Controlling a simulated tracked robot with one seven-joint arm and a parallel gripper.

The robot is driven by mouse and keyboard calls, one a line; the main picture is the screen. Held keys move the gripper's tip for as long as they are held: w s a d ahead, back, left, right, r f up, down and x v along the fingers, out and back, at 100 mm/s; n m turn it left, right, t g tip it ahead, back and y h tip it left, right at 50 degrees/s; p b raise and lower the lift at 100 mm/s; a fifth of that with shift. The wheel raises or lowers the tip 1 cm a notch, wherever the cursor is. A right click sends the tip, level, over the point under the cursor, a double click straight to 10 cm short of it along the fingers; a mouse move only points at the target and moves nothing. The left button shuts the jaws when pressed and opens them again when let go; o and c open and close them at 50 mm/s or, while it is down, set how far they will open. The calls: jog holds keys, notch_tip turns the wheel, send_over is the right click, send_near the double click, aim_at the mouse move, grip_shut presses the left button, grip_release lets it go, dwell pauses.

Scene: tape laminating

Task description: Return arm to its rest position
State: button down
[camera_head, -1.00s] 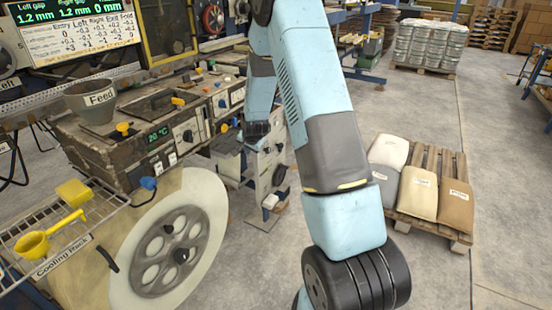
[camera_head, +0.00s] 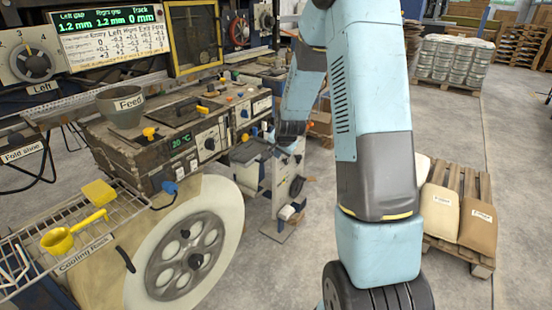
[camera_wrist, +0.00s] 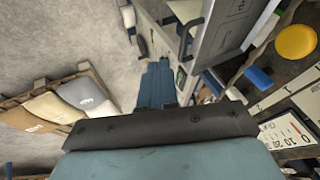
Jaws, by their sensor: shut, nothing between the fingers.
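My arm's pale blue links fill the middle right of the head view, with the elbow above the top edge. The far end of the arm hangs down by the machine's right end, and the fingers are too small to make out there. In the wrist view my gripper (camera_wrist: 157,75) shows as two blue fingers side by side, shut, with nothing between them. They point over bare concrete floor, beside a grey machine housing (camera_wrist: 222,35).
The laminating machine (camera_head: 140,150) with its feed cup (camera_head: 120,108) and large wheel (camera_head: 187,255) stands left. A cooling rack (camera_head: 110,228) holds a yellow ladle (camera_head: 62,238). A pallet (camera_head: 462,180) with sacks (camera_head: 480,218) is at right. Concrete floor (camera_head: 450,115) lies open behind the pallet.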

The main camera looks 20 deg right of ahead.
jog(key=s+a+r+n, duration=0.3)
jog(key=s+r, duration=0.6)
jog(key=r, duration=0.5)
jog(key=s+a+r+n, duration=0.1)
jog(key=s+r, duration=0.3)
jog(key=s, duration=0.5)
jog(key=s+a+r+n, duration=0.1)
jog(key=s+r+n, duration=0.2)
jog(key=s, duration=0.7)
jog(key=s+a+r+n+g, duration=0.1)
jog(key=s+r+n, duration=0.1)
jog(key=s+r, duration=0.4)
jog(key=s, duration=0.3)
jog(key=shift+s+r+n, duration=0.3)
jog(key=shift+s+r, duration=0.1)
